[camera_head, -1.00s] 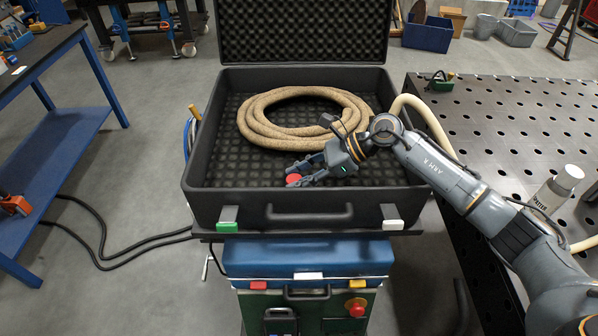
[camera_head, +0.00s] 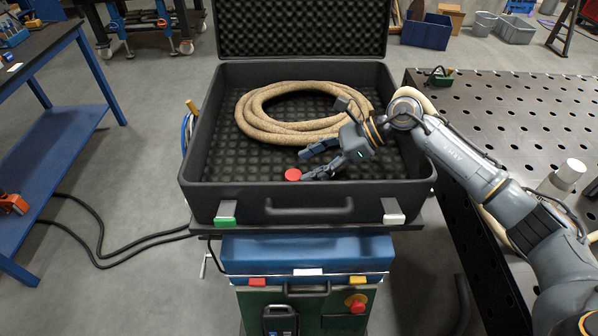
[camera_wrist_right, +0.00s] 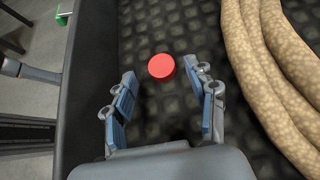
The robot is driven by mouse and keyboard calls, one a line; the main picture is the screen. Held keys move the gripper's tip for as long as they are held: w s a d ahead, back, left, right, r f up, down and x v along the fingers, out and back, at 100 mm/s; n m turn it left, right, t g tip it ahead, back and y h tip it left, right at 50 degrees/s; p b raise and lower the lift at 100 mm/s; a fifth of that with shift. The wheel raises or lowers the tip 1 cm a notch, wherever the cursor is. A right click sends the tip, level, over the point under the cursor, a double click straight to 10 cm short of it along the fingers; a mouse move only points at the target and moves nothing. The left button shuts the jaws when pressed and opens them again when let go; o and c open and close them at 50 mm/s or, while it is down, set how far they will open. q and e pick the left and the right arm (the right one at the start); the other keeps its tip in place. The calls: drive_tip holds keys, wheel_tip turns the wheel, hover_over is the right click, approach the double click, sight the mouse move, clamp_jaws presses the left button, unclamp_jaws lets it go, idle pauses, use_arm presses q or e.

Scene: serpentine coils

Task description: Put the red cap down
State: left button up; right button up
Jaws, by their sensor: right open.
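The red cap (camera_head: 293,174) lies on the dark foam floor of the open black case (camera_head: 205,205), near its front wall. It also shows in the right wrist view (camera_wrist_right: 161,66), just beyond the fingertips and apart from them. My right gripper (camera_head: 303,165) is open and empty, low inside the case to the right of the cap. In the right wrist view its two fingers (camera_wrist_right: 168,84) stand wide apart. My left gripper is not in view.
A coiled beige hose (camera_head: 262,132) lies in the back of the case, close to my right gripper. The case lid (camera_head: 300,30) stands open behind. A perforated dark table (camera_head: 510,115) is on the right, and a blue bench (camera_head: 60,135) on the left. Bare foam lies left of the cap.

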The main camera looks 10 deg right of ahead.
drive_tip(key=b+v, duration=0.2)
drive_tip(key=v, duration=0.4)
drive_tip(key=shift+d, duration=0.4)
drive_tip(key=shift+v, duration=0.8)
drive_tip(key=shift+a+r, duration=0.1)
drive_tip(key=shift+r, duration=0.1)
